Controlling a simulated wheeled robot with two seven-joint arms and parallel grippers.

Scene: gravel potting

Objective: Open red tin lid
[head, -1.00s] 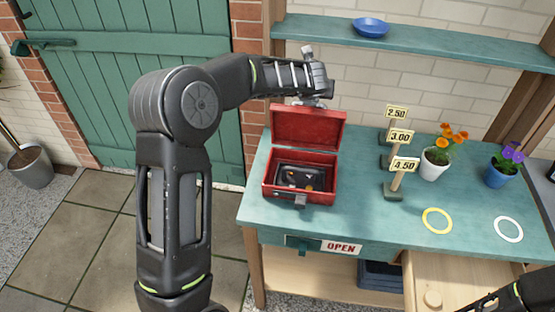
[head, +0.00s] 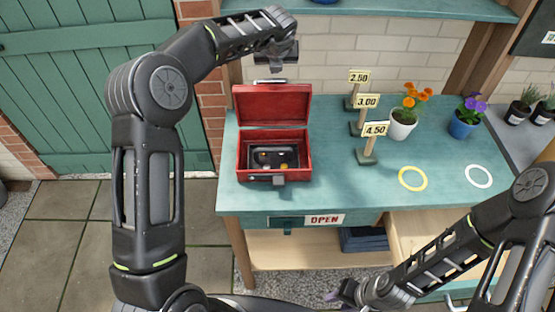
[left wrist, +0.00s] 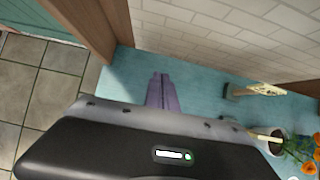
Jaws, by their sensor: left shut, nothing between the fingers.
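The red tin (head: 243,160) stands on the teal bench with its lid (head: 272,105) raised at the back. A dark insert with small items shows inside it, and a clasp (head: 279,180) is on its front. My left gripper (head: 284,59) is above and behind the raised lid, apart from it as far as I can tell. In the left wrist view its fingers (left wrist: 163,90) are together and empty over the bench. My right gripper (head: 343,293) is low at the bottom, in front of the bench; its fingers are too small to read.
Price signs (head: 367,130) stand right of the tin. Orange flowers in a white pot (head: 402,126) and purple flowers in a blue pot (head: 463,126) stand farther right. A yellow ring (head: 412,188) and a white ring (head: 466,176) mark the bench. A shelf (head: 400,20) hangs above.

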